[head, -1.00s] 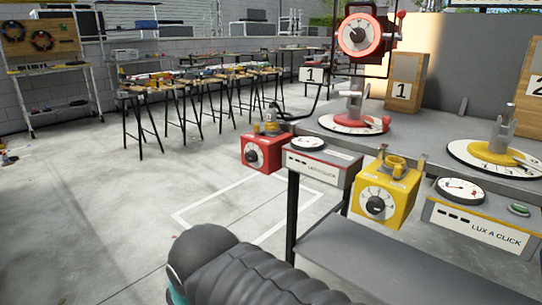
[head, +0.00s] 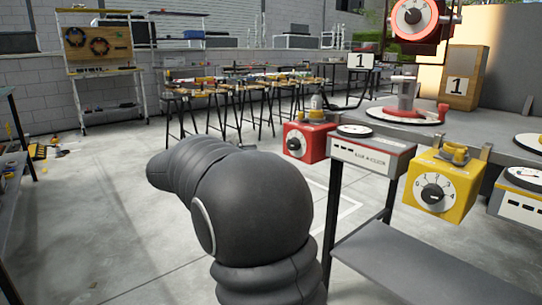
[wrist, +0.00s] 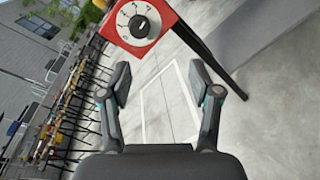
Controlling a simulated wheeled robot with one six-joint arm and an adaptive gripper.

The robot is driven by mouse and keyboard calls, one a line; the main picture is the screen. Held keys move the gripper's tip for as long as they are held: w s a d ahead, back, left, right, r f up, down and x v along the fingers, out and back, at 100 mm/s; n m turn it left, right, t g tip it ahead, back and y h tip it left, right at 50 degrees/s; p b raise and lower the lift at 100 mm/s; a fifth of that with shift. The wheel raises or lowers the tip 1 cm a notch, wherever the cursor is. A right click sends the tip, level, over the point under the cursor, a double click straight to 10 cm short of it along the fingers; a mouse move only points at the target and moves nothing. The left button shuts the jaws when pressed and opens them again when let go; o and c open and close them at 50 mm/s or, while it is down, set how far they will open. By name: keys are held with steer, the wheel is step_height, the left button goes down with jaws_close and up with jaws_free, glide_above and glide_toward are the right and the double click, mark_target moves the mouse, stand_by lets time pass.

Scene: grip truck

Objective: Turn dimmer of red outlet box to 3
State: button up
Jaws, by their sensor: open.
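The red outlet box (head: 317,142) hangs at the left front corner of the grey table, with a black dimmer knob (head: 295,144) on a white dial on its front. In the wrist view the red box (wrist: 163,14) is at the top, tilted, with its dial and knob (wrist: 139,26) in sight; the dial numbers are too small to read surely. My gripper (wrist: 167,82) is open and empty, its two fingers apart, with floor seen between them. The box lies beyond the fingertips, not touched. In the head view my arm covers the middle and the gripper is hidden.
A yellow outlet box (head: 458,184) with its own dial hangs farther right on the table edge. A meter box (head: 371,154) stands between them. A lower grey shelf (head: 420,262) is below the table.

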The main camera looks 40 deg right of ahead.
steer(key=w+d+h+b, duration=0.1)
steer(key=w+d, duration=0.2)
steer(key=d, duration=1.1)
steer(key=shift+r+n+h, duration=0.2)
steer(key=shift+n+h, duration=0.1)
steer(key=c, duration=1.1)
steer(key=shift+c, duration=0.2)
